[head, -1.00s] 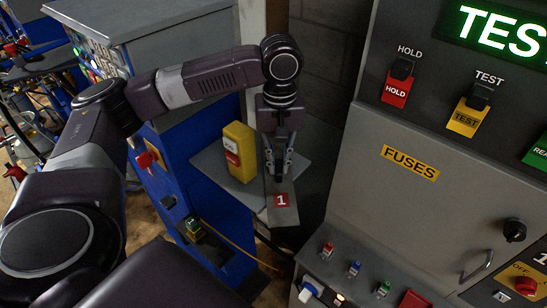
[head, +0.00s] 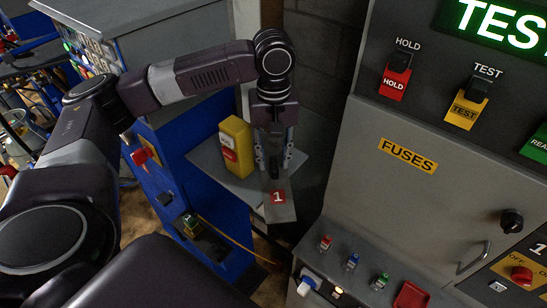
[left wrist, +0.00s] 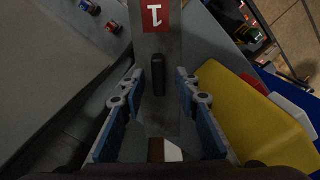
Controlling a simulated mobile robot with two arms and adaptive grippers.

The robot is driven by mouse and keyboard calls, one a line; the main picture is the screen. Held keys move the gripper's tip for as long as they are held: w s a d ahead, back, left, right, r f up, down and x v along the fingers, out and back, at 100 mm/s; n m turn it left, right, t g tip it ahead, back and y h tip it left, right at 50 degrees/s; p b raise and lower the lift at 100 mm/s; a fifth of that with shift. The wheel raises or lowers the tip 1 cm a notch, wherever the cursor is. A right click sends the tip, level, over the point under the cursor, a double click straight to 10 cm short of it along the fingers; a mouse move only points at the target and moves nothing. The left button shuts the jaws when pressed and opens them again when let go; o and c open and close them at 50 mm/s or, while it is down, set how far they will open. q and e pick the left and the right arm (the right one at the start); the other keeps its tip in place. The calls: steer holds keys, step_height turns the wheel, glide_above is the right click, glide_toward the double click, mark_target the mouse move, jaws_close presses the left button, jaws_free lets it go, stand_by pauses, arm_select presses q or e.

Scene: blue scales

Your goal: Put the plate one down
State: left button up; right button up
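Plate one (head: 284,213) is a grey plate with a red label bearing a white 1 and a black handle (head: 274,168). It appears to lie on the grey platform (head: 205,161) of the blue scales, at its right side. My left gripper (head: 273,165) points down over the plate. In the left wrist view the gripper (left wrist: 160,88) is open, its blue-padded fingers on either side of the black handle (left wrist: 158,75), with a gap on both sides. My right gripper is out of view.
A grey fuse cabinet (head: 400,200) with switches is at the right, close to the plate. The blue scales body (head: 200,225) stands below the platform.

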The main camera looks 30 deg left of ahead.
mark_target(274, 162)
arm_select(q)
step_height(274, 162, up, 7)
steer(key=shift+w+b, duration=0.1)
steer(key=shift+b, duration=1.1)
step_height(274, 162, up, 4)
steer(key=shift+f+p, duration=0.15)
steer(key=shift+p, duration=0.3)
steer(key=shift+r, duration=0.5)
steer(key=shift+o, duration=0.6)
